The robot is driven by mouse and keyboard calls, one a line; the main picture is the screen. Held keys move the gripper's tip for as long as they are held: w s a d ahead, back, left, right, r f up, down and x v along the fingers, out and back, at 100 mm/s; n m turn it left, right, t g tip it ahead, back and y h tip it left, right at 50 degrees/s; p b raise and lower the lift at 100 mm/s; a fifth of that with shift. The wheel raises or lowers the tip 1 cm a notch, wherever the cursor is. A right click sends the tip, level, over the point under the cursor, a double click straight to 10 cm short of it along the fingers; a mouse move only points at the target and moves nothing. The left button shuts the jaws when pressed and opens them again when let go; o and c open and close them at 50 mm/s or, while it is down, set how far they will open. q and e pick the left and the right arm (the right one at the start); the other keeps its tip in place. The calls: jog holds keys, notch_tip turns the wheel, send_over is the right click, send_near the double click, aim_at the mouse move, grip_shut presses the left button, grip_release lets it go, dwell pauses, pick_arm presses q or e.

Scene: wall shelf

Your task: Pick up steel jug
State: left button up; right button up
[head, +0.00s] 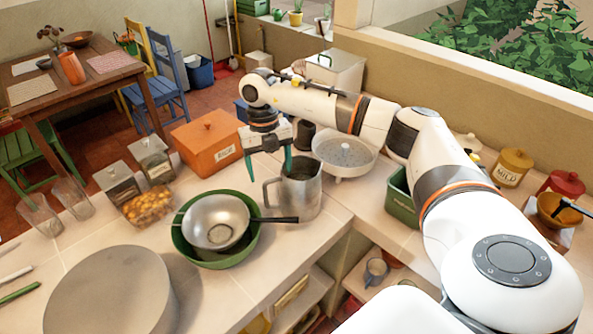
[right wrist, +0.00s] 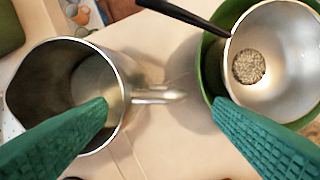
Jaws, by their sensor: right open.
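The steel jug (head: 302,192) stands upright on the counter, its handle (head: 270,193) towards the left. In the right wrist view the jug (right wrist: 45,75) is seen from above with its open mouth, and the handle (right wrist: 158,97) points right. My right gripper (head: 268,160) is open and empty, pointing down above the handle side of the jug. In the wrist view its green fingers (right wrist: 160,106) lie either side of the handle; the left one overlaps the jug's mouth. I cannot tell exactly how high the fingertips are. My left gripper is not in view.
A steel sieve (head: 216,222) with a dark handle sits in a green bowl (head: 180,240) close left of the jug. An orange box (head: 206,142) is behind, and a white colander (head: 345,155) is behind right. The counter's front edge is near the jug.

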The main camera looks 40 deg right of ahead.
aim_at(272, 179)
jog(key=f, duration=0.2)
jog(key=s+f+p, duration=0.1)
jog(key=shift+f, duration=0.6)
jog(key=shift+w+a+f, duration=0.1)
jog(key=shift+f, duration=0.05)
jog(key=shift+c, duration=0.5)
grip_shut()
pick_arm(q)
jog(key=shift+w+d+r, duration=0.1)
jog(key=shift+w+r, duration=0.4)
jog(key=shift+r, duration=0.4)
